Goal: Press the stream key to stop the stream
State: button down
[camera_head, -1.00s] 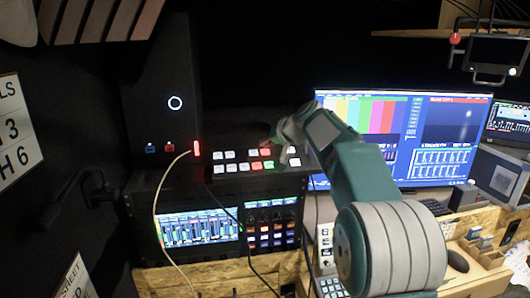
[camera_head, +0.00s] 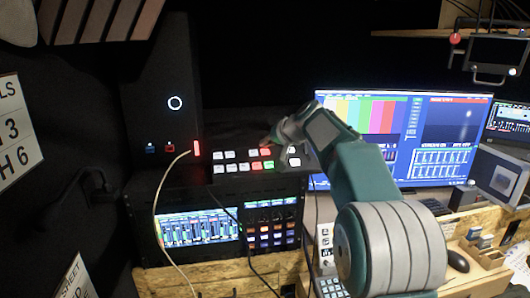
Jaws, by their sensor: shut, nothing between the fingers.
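A dark switcher panel (camera_head: 220,179) sits on top of the equipment rack, with two rows of small lit buttons. I cannot read any labels, so I cannot tell which is the stream key. My gripper (camera_head: 270,140) is shut and empty, its tip just above and behind the upper row's right end. I cannot tell whether it touches the panel.
A black tower (camera_head: 160,90) with a white ring light stands behind left. A pale cable (camera_head: 155,215) hangs in front of the rack. A large monitor (camera_head: 440,135) stands on the right, behind my arm. A wooden desk with a mouse (camera_head: 457,261) is at lower right.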

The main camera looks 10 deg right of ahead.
jog(key=shift+f, duration=0.35)
jog(key=shift+w+f, duration=0.15)
jog(key=shift+f, duration=0.25)
dwell(1.0)
jog(key=shift+r, duration=0.1)
jog(key=shift+s+r, duration=0.2)
jog(key=shift+r, duration=0.5)
jog(key=shift+s+r, duration=0.2)
jog(key=shift+r, duration=0.55)
jog(key=shift+s+r, duration=0.15)
jog(key=shift+r, duration=0.6)
jog(key=shift+s+r, duration=0.2)
jog(key=shift+r, duration=0.75)
